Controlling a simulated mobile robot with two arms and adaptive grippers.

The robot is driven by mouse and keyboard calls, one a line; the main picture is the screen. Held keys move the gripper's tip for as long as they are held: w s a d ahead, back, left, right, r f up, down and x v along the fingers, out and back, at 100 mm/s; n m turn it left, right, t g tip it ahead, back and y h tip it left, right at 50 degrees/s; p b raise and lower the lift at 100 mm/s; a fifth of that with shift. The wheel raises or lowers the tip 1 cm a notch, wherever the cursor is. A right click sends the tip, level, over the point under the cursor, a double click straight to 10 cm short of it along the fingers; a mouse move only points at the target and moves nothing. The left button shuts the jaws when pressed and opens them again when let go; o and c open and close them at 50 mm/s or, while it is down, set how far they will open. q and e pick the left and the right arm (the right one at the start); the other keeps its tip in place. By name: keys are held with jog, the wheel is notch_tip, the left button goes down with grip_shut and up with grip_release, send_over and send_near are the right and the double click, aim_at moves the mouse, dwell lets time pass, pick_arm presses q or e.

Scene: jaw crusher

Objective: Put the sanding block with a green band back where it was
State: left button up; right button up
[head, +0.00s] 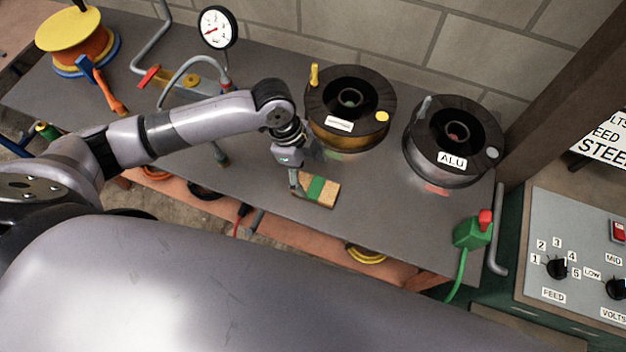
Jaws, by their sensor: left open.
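The sanding block with a green band (316,189) lies flat on the grey bench top, in front of the left wire spool. It has cork-coloured ends and a green stripe across its middle. My left gripper (297,189) points down at the block's left end, open. Its fingers are small in the picture, and I cannot tell whether they touch the block. My right gripper is not in view.
Two dark wire spools (349,107) and (454,141) stand behind and right, the second labelled ALU. A gauge (217,28) with bent pipes and an orange reel (75,41) stand left. Bare bench (390,210) lies right of the block.

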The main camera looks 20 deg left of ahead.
aim_at(302, 183)
pick_arm(q)
jog(key=v, duration=0.6)
jog(key=shift+f, duration=0.1)
dwell(0.4)
